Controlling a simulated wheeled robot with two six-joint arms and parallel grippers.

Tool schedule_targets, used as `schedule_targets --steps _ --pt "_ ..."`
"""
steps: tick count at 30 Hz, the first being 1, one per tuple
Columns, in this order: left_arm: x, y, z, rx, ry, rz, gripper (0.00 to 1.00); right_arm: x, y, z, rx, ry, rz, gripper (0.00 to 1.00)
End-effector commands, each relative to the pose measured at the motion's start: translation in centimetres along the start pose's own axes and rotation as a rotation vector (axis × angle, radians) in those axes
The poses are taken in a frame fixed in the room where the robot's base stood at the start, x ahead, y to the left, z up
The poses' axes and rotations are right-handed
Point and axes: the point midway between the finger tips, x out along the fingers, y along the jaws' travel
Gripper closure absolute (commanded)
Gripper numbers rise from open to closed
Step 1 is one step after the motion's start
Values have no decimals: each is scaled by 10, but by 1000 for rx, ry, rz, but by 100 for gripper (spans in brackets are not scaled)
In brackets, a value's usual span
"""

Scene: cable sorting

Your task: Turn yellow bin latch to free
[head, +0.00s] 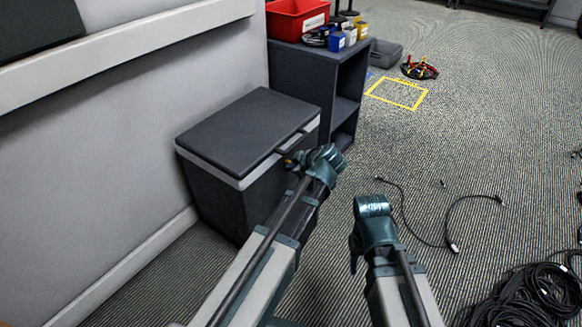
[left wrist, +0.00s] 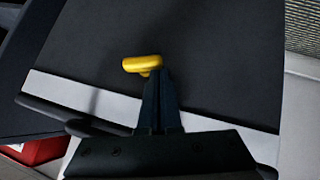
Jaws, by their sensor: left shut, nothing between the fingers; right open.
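The bin is a dark grey box with a flat dark lid (head: 245,130) and a pale rim, standing against the wall. Its small yellow latch (left wrist: 142,64) shows in the left wrist view as a short bar lying crosswise. In the head view only a bit of yellow (head: 289,163) shows beside my left gripper (head: 296,161). My left gripper is shut and empty; in the left wrist view its fingertips (left wrist: 160,74) are at the latch's right end, and I cannot tell whether they touch. My right gripper (head: 355,262) is open, low over the floor, its fingers mostly hidden.
A dark shelf (head: 315,72) with a red bin (head: 297,18) and small boxes stands behind the bin. Loose black cables (head: 452,240) and a cable heap (head: 520,300) lie on the floor at right.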

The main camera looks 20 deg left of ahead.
Motion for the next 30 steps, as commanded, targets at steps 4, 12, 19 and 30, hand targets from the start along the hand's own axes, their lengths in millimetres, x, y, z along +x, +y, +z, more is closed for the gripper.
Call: schedule_targets --steps 4,12,19,30 --pt "1 -1 0 0 0 0 100 1 0 0 0 0 0 50" --pt "2 -5 2 0 0 0 100 5 0 0 0 0 0 50" --pt "6 -10 6 0 0 0 100 11 -1 0 0 0 0 50" --pt "10 -14 10 0 0 0 100 18 -2 -1 0 0 0 50"
